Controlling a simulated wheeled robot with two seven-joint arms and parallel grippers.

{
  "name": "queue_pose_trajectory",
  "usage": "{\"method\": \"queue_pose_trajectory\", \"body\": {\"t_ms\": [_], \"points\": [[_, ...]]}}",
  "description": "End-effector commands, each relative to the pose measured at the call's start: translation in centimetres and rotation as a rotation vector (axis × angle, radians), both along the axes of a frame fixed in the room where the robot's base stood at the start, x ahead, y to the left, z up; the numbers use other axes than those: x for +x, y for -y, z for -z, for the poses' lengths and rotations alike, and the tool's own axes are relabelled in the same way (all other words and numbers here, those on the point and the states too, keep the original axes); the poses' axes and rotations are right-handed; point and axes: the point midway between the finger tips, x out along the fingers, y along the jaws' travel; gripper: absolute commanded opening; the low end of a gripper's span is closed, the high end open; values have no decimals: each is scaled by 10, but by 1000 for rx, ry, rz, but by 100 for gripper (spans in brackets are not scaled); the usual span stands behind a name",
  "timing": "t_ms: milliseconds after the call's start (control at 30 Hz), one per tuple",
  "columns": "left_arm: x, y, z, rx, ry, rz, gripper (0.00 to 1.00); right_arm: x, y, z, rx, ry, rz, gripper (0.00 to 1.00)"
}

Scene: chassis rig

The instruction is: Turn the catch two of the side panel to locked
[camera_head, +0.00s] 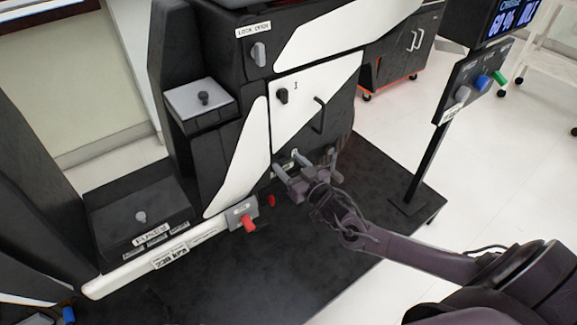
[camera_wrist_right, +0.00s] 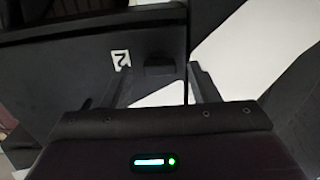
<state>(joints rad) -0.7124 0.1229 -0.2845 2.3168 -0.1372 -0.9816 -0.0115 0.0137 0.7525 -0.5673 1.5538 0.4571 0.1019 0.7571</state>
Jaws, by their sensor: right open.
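The side panel (camera_head: 305,90) is black and white, with a dark handle and a dark knob marked 1 (camera_head: 281,96) near its upper left. My right gripper (camera_head: 289,162) is open at the panel's lower edge, in front of the chassis. In the right wrist view, a white label "2" (camera_wrist_right: 122,60) sits on a dark surface. Beside it a small dark block, apparently catch two (camera_wrist_right: 160,63), lies between the open fingers (camera_wrist_right: 163,72). I cannot tell whether the fingers touch it, nor how it is turned. In the head view the gripper mostly hides that spot.
A red knob (camera_head: 249,223) on a grey plate is left of and below my right gripper. A lock knob (camera_head: 258,54) is above the panel. A control post (camera_head: 425,160) with blue and green knobs stands at right. Dark mat (camera_head: 290,270) in front is clear.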

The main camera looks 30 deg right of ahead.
Motion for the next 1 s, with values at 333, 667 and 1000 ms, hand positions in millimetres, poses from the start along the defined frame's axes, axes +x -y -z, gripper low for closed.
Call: {"method": "queue_pose_trajectory", "body": {"t_ms": [333, 667, 1000], "points": [[9, 4, -7, -23, 51, -2, 36, 10, -2, 0, 0, -2, 0, 55], [9, 4, -7, -23, 50, -2, 36, 10, -1, 0, -1, -2, 0, 20], [3, 2, -3, -8, 16, 1, 36, 10, -2, 0, -23, 2, 0, 10]]}}
